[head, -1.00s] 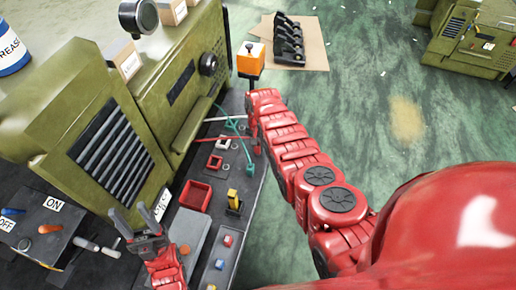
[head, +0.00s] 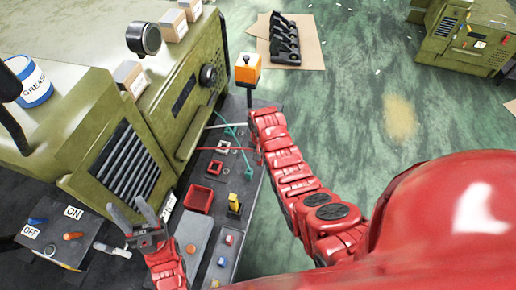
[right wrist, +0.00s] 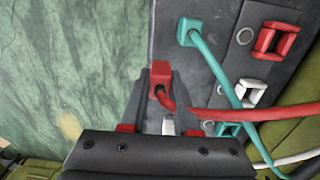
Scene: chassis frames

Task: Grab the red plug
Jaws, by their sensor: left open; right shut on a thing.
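The red plug (right wrist: 160,76) shows in the right wrist view, between the fingers of my right gripper (right wrist: 161,92), which is shut on it. Its red cable (right wrist: 260,112) curves away to the right. In the head view my right gripper (head: 257,150) is at the panel's right edge, largely hidden by its own arm; the plug cannot be made out there. My left gripper (head: 141,216) is open and empty at the lower left, apart from the plug.
A teal plug (right wrist: 189,31) with its cable lies on the dark panel (right wrist: 222,20). A red socket frame (right wrist: 276,40) and a white one (right wrist: 253,92) are to its right. A red bin (head: 199,198) and a yellow switch (head: 234,203) stand nearer. Green floor lies right.

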